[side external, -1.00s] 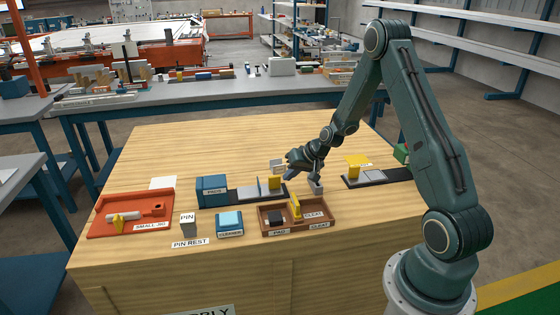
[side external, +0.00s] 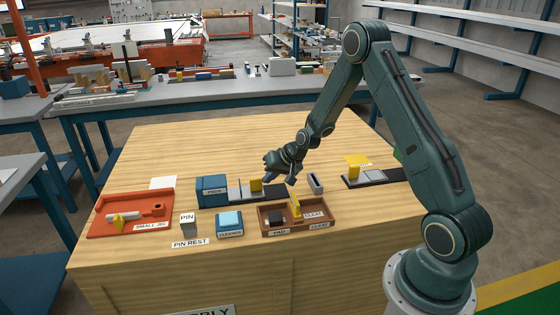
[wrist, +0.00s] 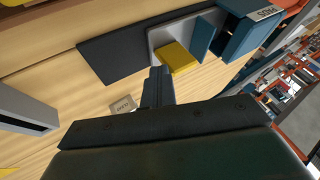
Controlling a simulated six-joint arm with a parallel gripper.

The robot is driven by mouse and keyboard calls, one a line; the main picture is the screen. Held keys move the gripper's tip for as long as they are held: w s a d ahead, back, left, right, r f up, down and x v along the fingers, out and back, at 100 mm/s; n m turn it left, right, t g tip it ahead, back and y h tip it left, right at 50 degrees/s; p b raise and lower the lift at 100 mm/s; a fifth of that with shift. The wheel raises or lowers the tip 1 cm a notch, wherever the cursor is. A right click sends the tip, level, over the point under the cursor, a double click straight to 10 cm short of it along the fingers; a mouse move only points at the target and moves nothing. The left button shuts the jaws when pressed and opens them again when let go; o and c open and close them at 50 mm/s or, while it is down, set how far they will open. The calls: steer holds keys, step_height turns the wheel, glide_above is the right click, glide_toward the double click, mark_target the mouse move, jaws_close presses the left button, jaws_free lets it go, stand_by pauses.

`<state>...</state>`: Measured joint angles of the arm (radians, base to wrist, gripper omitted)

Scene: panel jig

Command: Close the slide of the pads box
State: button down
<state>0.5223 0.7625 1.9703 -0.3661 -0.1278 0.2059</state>
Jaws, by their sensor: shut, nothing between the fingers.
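The blue pads box (side external: 212,191) stands left of centre on the wooden table, at the left end of a dark track. Its slide, a grey plate (wrist: 160,37) with a yellow upright tab (side external: 256,185), lies on the track, close to the box's right side. In the wrist view, the yellow tab (wrist: 180,57) stands between the box (wrist: 240,35) and my fingers. My gripper (side external: 268,178) is shut and empty, low on the right side of the tab. Its fingertips (wrist: 159,72) look against or very near the tab; exact contact is unclear.
The dark track (side external: 275,191) is bare right of the tab. A grey open holder (side external: 316,183) stands beyond its right end. A brown tray (side external: 284,219) and a cleaner block (side external: 229,223) lie in front. Another slide with a yellow plate (side external: 357,160) is at right.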

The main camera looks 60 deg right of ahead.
mark_target(254, 181)
steer(key=shift+w+a, duration=1.55)
steer(key=shift+a, duration=0.05)
steer(key=s+d, duration=0.3)
steer(key=shift+s+d, duration=0.2)
steer(key=shift+d, duration=0.05)
steer(key=v, duration=1)
steer(key=shift+w+a+r, duration=0.1)
steer(key=shift+a, duration=0.1)
